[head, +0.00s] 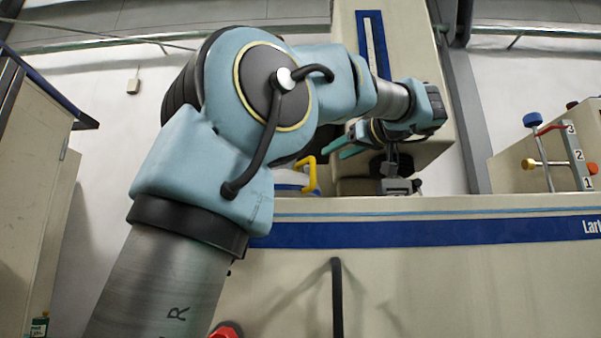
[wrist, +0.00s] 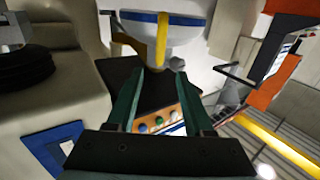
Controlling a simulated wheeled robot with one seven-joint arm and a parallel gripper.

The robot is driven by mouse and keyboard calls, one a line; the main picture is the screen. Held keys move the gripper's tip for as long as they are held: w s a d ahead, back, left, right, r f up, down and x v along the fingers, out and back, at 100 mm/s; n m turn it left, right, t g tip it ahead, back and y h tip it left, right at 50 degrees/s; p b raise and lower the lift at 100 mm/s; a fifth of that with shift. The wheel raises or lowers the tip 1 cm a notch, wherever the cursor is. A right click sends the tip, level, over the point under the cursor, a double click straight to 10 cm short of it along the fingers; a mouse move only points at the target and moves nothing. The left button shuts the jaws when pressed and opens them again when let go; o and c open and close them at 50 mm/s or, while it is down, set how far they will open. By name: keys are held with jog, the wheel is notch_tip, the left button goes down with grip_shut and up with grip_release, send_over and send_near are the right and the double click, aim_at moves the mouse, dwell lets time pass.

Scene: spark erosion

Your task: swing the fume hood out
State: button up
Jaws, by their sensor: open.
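The fume hood (wrist: 190,30) looks like a white, rounded shell with a blue band in the wrist view. A yellow handle (wrist: 162,38) stands out across its front. In the head view the yellow handle (head: 313,172) shows beside my arm, and most of the hood is hidden behind the arm. My gripper (wrist: 161,72) is open, with its two green fingers pointing toward the handle and nothing between them. The fingertips look short of the handle in the wrist view. In the head view my gripper (head: 335,149) is to the upper right of the handle.
A cream machine front with a blue band (head: 430,231) runs below my arm. The machine column (head: 400,45) rises behind the gripper. A rack with red, blue and yellow knobs (head: 545,150) is at the right. A cabinet (head: 30,180) stands at the left.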

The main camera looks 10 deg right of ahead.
aim_at(315, 163)
jog(key=p+x, duration=0.3)
jog(key=x, duration=0.6)
jog(key=shift+w+a+r+p, duration=0.1)
jog(key=shift+w+a+p, duration=0.1)
jog(key=shift+w+p, duration=0.2)
jog(key=shift+w+a, duration=0.25)
jog(key=shift+w, duration=0.35)
jog(key=shift+c, duration=0.2)
grip_shut()
